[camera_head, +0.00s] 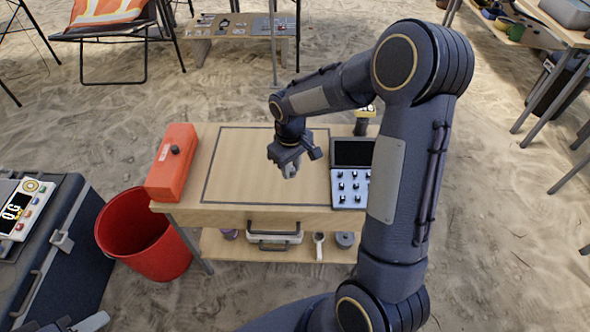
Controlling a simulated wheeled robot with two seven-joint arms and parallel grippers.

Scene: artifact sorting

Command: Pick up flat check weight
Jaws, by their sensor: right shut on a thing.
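My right gripper (287,163) hangs over the wooden table, above the dark-outlined rectangle on its top. It is shut on a small grey metal piece (290,171), which seems to be the flat check weight. The fingers hide part of it, and its exact shape is too small to tell. A grey and dark part at the bottom left edge looks like my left gripper (82,323). It is mostly cut off, so its jaws cannot be made out.
The wooden table (225,215) bears a red box (172,165) at left and a panel with knobs (351,188) at right. A red bucket (160,255) stands beside it. A digital scale (22,212) sits on a dark case (65,255). The outlined area is mostly clear.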

